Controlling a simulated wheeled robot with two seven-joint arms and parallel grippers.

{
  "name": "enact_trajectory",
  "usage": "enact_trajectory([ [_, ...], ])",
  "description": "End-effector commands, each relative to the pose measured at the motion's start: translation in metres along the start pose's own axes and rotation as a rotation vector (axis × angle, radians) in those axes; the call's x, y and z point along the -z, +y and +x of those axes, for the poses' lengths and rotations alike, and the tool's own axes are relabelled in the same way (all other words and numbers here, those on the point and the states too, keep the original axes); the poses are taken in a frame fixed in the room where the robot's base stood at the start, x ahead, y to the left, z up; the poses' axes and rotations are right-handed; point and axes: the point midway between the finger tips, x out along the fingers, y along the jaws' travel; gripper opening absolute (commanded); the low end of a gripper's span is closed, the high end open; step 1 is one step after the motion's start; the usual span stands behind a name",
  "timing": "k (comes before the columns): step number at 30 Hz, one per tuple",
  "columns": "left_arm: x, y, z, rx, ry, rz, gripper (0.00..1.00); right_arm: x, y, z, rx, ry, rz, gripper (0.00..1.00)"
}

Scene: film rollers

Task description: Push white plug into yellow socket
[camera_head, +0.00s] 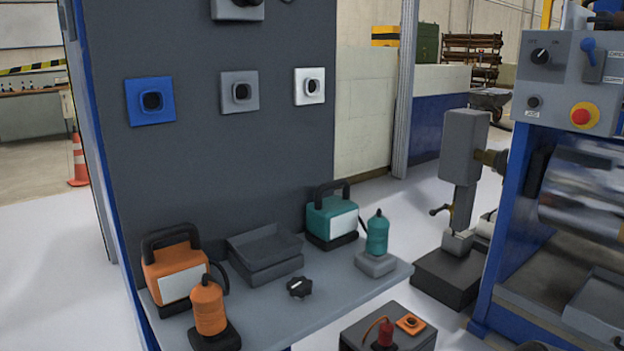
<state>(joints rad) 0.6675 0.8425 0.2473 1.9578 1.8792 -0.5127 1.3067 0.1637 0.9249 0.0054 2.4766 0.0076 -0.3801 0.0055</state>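No white plug and no clearly yellow socket shows in the head view. Another grey socket is cut off at the top edge. An orange square socket (411,323) lies on top of a low grey box (360,337). A red plug (385,335) with a cord stands beside it on the same box. Neither of my grippers is in view.
A grey shelf (330,290) holds an orange lamp-like unit (165,262), an orange bottle-shaped piece (209,307), a grey tray (265,250), a black knob (299,287), a teal unit (318,215) and a teal bottle-shaped piece (377,237). A blue-framed roller machine (512,200) stands right.

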Motion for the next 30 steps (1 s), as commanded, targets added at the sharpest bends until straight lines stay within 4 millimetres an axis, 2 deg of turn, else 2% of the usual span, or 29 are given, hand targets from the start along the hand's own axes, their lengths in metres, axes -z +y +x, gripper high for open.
enact_trajectory([
  [20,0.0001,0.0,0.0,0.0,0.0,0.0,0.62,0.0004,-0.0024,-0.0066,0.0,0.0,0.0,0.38],
  [30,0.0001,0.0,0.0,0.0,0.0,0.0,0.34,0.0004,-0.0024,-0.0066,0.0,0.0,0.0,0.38],
])
